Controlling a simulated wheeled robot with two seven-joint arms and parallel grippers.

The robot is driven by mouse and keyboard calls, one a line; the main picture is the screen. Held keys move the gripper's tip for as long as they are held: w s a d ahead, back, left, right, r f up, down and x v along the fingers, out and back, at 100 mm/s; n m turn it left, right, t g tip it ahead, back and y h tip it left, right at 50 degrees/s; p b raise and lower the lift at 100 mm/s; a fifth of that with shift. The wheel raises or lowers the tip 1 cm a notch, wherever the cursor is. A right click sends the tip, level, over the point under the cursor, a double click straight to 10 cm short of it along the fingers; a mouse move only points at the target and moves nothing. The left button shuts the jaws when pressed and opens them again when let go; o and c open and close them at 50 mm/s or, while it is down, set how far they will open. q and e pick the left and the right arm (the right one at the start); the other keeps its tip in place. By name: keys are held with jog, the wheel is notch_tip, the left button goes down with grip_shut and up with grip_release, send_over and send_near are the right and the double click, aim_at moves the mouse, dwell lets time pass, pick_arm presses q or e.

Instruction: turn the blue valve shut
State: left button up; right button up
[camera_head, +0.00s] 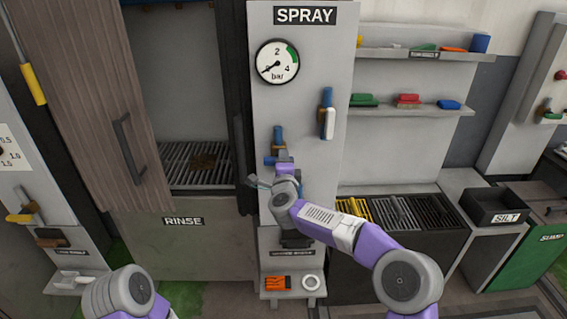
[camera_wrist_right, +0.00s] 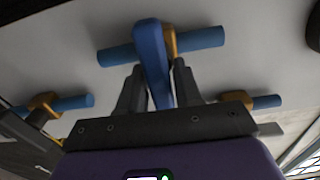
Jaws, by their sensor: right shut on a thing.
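The blue valve (camera_head: 278,136) is on the grey SPRAY panel (camera_head: 318,178), with its blue lever standing up in the head view. In the right wrist view the blue lever (camera_wrist_right: 152,55) crosses a horizontal blue pipe (camera_wrist_right: 200,40) with a brass body (camera_wrist_right: 170,42). My right gripper (camera_head: 282,158) is at the valve, its fingers shut on the lever; the wrist view shows the gripper fingers (camera_wrist_right: 158,85) on both sides of it. My left arm shows at the bottom left, but its gripper is out of view.
A pressure gauge (camera_head: 277,60) above has its needle near 0. The wooden door (camera_head: 95,90) and RINSE bay are left. Shelves (camera_head: 415,110) with coloured items and a SILT bin (camera_head: 497,207) are right.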

jog(key=o, duration=0.9)
jog(key=shift+c, duration=0.2)
jog(key=s, duration=0.7)
jog(key=shift+s, duration=0.3)
